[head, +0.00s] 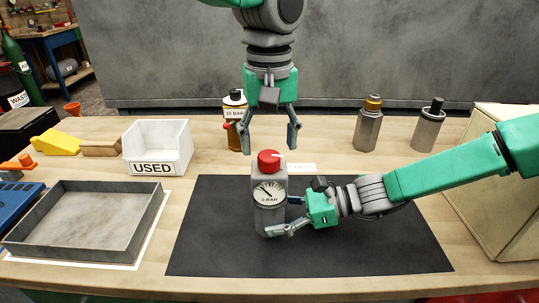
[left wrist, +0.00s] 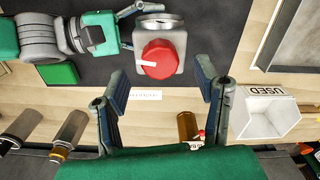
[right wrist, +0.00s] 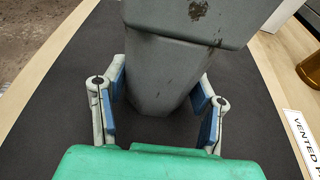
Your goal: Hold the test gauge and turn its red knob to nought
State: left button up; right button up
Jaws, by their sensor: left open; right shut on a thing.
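The grey test gauge (head: 270,214) stands upright on the black mat, its white dial facing the head camera. The dial's needle slants up to the left; its small lettering is hard to read. The red knob (head: 269,160) tops the gauge, and its white pointer mark aims right in the head view. In the left wrist view the knob (left wrist: 160,58) lies just beyond my fingertips. My left gripper (head: 271,148) is open and empty, pointing down above and behind the knob. My right gripper (head: 284,215) is shut on the lower gauge body (right wrist: 165,70) from the right.
A white USED bin (head: 157,148) and a grey tray (head: 85,220) stand left of the black mat (head: 380,245). A 10 BAR bottle-shaped part (head: 234,122) and two grey fittings (head: 368,124) (head: 428,124) stand behind. A white label (head: 302,168) lies behind the gauge.

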aim_at(271, 155)
pick_arm(q)
jog(key=shift+d+f, duration=0.2)
jog(key=shift+f, duration=1.5)
pick_arm(e)
jog(key=shift+d, duration=0.25)
pick_arm(q)
jog(key=c, duration=1.2)
jog(key=shift+o, duration=0.2)
pick_arm(e)
jog(key=shift+a, duration=0.1)
